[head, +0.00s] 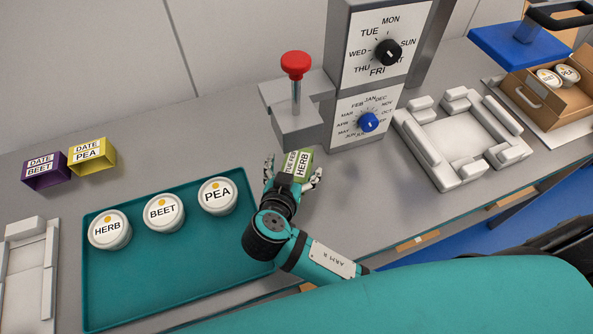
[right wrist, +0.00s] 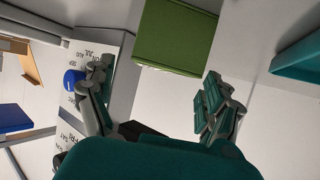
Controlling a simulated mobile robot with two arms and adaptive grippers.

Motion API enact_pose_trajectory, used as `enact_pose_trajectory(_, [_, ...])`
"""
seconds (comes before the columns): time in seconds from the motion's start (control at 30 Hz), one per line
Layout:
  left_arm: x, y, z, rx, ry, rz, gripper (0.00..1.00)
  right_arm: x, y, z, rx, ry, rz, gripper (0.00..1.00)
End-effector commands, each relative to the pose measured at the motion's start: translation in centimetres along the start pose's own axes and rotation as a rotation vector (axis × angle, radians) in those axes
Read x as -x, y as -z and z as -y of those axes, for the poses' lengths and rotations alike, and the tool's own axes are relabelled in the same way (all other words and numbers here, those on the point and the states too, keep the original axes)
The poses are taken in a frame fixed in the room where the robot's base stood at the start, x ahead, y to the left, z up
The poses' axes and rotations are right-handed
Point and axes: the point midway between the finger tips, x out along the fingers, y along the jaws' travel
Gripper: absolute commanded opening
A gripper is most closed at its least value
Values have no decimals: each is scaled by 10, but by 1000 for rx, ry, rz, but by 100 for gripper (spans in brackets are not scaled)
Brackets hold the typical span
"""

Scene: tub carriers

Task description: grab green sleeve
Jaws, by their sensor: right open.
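The green sleeve (head: 301,163) stands on the grey counter below the stamping unit, with a white label reading TUE FEB and HERB. My right gripper (head: 293,174) is open, with one finger on each side of the sleeve in the head view. In the right wrist view the green sleeve (right wrist: 178,38) lies beyond the fingertips of the open right gripper (right wrist: 158,78), and a gap shows between them. I cannot tell whether any finger touches it. My left gripper is not in view.
A stamping unit (head: 297,125) with a red knob and dial panels stands behind the sleeve. A teal tray (head: 150,275) with HERB, BEET and PEA tubs lies left. Purple (head: 45,178) and yellow (head: 91,164) sleeves stand at the far left. A white fixture (head: 460,140) lies right.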

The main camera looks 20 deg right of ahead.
Motion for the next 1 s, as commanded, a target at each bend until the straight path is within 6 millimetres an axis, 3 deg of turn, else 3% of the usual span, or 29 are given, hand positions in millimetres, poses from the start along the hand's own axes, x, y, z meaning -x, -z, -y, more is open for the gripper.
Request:
enact_pose_trajectory(0.03, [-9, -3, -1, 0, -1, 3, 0, -12, -4, 0, 1, -1, -5, 87])
enact_pose_trajectory(0.2, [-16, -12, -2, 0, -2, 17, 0, -31, -4, 0, 0, 0, -2, 87])
enact_pose_trajectory(0.5, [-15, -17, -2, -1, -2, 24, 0, -33, -2, 0, 0, 0, 0, 85])
enact_pose_trajectory(0.87, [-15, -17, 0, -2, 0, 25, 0, -33, -2, 0, 0, 0, 0, 38])
enact_pose_trajectory(1.0, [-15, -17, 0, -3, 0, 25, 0, -33, -2, 0, 0, 0, 0, 36])
